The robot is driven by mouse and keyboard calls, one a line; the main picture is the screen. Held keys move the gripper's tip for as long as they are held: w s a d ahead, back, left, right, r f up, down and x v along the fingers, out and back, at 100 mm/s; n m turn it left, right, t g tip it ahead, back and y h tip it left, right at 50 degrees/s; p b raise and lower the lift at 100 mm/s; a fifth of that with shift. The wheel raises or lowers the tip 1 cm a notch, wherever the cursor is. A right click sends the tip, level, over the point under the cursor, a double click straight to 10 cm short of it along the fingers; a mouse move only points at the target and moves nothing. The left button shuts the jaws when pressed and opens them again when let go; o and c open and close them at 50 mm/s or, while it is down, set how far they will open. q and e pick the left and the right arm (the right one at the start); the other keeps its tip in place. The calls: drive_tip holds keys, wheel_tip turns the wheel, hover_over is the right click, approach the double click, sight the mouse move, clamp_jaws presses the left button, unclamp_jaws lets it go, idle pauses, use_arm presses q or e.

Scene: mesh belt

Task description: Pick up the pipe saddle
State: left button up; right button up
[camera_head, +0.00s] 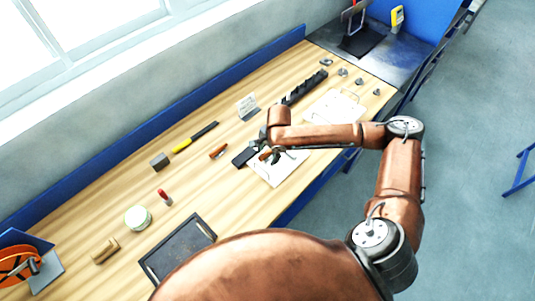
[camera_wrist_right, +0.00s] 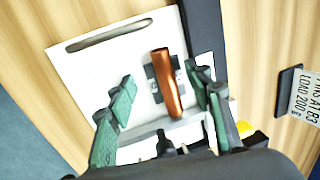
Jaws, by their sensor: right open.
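A copper-coloured pipe piece (camera_wrist_right: 167,80) lies across a small dark grey plate (camera_wrist_right: 153,88) on a white board; this looks like the pipe saddle, though I cannot be sure. In the head view the pipe piece (camera_head: 265,156) shows just beside my right gripper. My right gripper (camera_head: 274,152) is over the white board, and its green-padded fingers (camera_wrist_right: 163,92) are open in the wrist view, one on each side of the pipe piece. The fingers hold nothing. Whether they touch the board is unclear. My left gripper is not in view.
The white board (camera_wrist_right: 95,75) has a slot handle. A dark bar (camera_head: 243,156) lies beside it. A black rack (camera_head: 304,87), a sign card (camera_head: 247,105), a yellow-black tool (camera_head: 194,137), an orange-brown piece (camera_head: 218,151) and a black tray (camera_head: 180,252) are on the wooden bench.

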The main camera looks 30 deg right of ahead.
drive_tip(key=shift+s+f, duration=0.1)
drive_tip(key=shift+f, duration=0.1)
drive_tip(key=shift+c, duration=0.3)
drive_tip(key=shift+s, duration=0.1)
drive_tip(key=c, duration=0.5)
clamp_jaws()
